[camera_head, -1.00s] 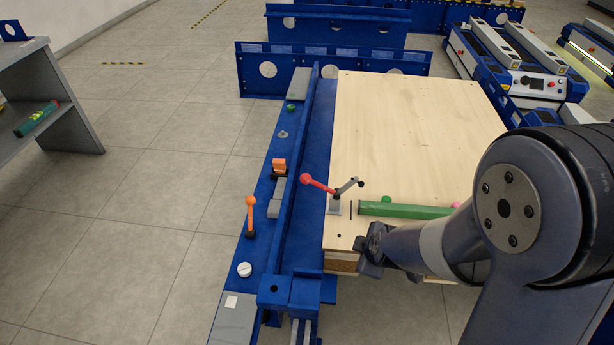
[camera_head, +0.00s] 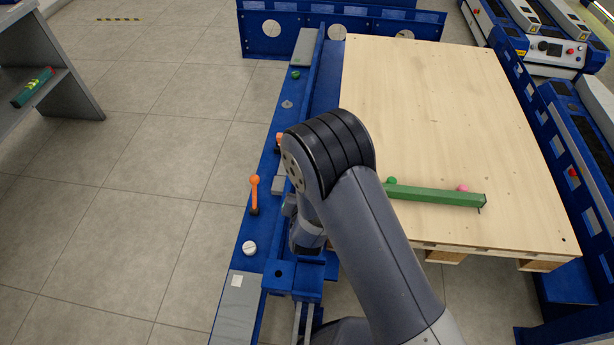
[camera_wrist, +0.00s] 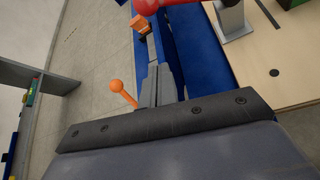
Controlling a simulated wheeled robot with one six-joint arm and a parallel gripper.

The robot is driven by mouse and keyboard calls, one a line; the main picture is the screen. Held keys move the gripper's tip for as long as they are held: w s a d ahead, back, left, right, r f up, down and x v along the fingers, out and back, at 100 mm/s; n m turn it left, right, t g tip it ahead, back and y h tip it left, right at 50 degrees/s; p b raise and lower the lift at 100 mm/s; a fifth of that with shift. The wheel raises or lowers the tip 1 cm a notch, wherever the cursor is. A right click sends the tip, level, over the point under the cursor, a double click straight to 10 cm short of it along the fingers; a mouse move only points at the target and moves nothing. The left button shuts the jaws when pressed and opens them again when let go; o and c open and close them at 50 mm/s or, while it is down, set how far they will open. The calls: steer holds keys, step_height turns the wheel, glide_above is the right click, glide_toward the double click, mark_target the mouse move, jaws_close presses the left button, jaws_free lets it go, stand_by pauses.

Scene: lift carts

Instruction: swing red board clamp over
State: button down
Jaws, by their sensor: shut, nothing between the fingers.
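The red board clamp's red ball (camera_wrist: 146,5) shows at the top edge of the wrist view, with its handle running off to the right. Its grey upright base (camera_wrist: 232,18) stands on the wooden board (camera_wrist: 285,60). In the head view my arm hides the clamp. The board (camera_head: 430,110) lies flat on the blue cart. My gripper (camera_wrist: 165,118) is shut and empty, a dark bar across the wrist view. It is on the near side of the red ball, apart from it in the picture. I cannot tell the exact gap.
A green bar (camera_head: 435,195) lies on the board. A grey shelf (camera_head: 75,85) stands far left. Open floor lies between shelf and rail.

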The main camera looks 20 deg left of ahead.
steer(key=w+a, duration=0.2)
steer(key=w, duration=0.6)
steer(key=shift+w+a+f, duration=0.2)
steer(key=shift+a+f, duration=0.2)
steer(key=shift+b, duration=0.6)
steer(key=shift+d+r+m+y+b, duration=0.1)
steer(key=shift+r+m+y+b, duration=0.2)
steer(key=shift+m+b, duration=0.1)
